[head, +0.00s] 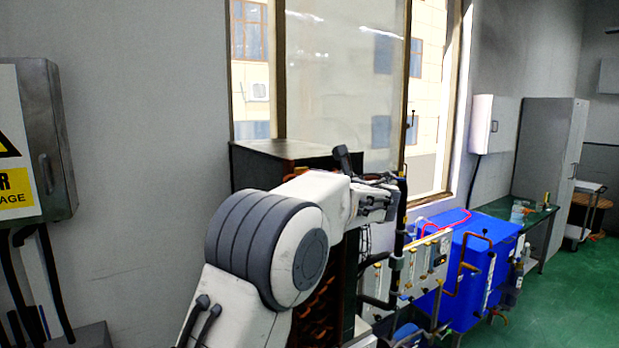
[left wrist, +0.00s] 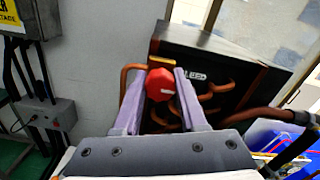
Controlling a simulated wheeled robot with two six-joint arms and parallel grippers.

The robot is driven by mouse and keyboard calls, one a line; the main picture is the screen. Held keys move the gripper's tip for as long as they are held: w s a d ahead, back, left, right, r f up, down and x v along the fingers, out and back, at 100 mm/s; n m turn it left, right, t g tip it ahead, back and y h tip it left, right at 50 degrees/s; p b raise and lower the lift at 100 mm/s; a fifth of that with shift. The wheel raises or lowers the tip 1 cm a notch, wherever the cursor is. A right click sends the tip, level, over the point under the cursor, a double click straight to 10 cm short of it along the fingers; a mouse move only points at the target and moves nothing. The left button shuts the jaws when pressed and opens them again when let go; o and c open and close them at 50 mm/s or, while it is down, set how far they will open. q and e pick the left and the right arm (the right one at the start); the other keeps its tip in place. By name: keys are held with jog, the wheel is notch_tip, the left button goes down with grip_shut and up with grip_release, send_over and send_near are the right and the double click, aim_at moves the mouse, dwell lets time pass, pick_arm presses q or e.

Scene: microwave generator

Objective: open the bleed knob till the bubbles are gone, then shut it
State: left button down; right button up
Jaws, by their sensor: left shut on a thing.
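The red bleed knob (left wrist: 160,85) sits between the two fingers of my left gripper (left wrist: 161,92) in the left wrist view. The gripper is shut on it. In the head view my left gripper (head: 385,200) is at the dark cabinet (head: 265,160), and the knob is hidden there. Upright clear tubes (head: 378,285) stand on a pale panel (head: 432,260) below and to the right. They are too small to tell any bubbles. My right gripper is out of view.
Copper pipes (left wrist: 212,95) run behind the knob. A black pipe (head: 400,235) stands close to my left gripper. A blue tank (head: 470,250) is to the right, and a grey wall box (head: 50,140) is at far left. Green floor (head: 570,290) is open at the right.

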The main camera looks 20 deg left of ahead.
pick_arm(q)
jog(key=shift+d+f, duration=0.1)
jog(key=shift+c, duration=2.3)
grip_release()
jog(key=b+v, duration=0.4)
jog(key=v, duration=0.6)
jog(key=shift+s+d, duration=0.15)
